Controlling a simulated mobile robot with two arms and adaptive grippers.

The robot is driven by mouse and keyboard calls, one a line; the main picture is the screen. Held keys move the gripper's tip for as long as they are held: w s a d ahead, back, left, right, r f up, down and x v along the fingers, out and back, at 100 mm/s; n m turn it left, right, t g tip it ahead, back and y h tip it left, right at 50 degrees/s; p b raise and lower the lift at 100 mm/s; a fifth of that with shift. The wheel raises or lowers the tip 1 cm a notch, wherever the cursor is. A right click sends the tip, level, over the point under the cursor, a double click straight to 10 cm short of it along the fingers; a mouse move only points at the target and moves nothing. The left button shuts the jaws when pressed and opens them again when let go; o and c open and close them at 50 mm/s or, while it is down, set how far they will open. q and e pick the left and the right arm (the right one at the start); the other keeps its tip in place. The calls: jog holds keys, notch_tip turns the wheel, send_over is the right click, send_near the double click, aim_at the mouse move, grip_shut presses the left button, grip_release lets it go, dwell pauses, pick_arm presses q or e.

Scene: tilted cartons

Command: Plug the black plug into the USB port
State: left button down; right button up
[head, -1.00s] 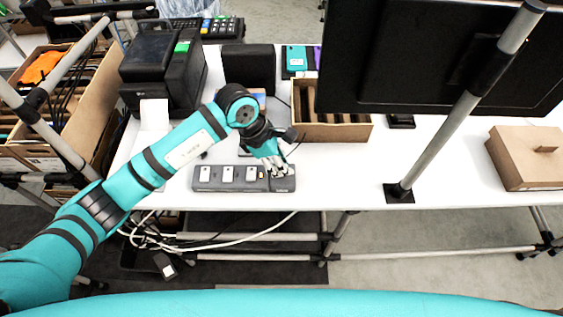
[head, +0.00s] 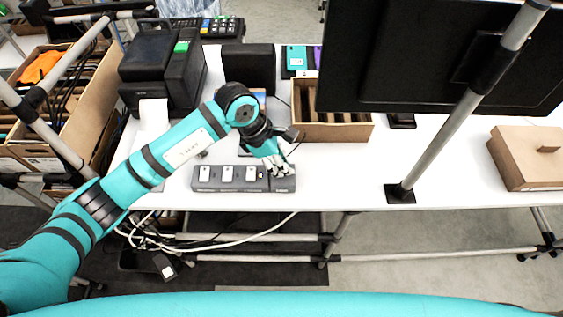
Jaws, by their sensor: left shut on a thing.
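A dark grey port strip (head: 244,188) lies along the front of the white table, with several white plugs or labels on its top. My left gripper (head: 276,170) is over the right end of this strip, pointing down. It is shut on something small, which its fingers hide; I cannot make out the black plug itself. I cannot tell whether it touches a USB port. A thin dark cable runs near the fingers. My right gripper is not in view.
Behind stand a black printer (head: 165,65), a black box (head: 249,67) and a cardboard organizer (head: 330,129). A monitor (head: 440,55) on a grey pole is at right, with a cardboard box (head: 528,157) beyond. The table's right-centre is largely clear.

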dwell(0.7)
pick_arm(q)
jog(key=shift+b, duration=0.3)
jog(key=shift+f+b, duration=0.65)
jog(key=c, duration=1.1)
grip_release()
jog(key=shift+r, duration=0.1)
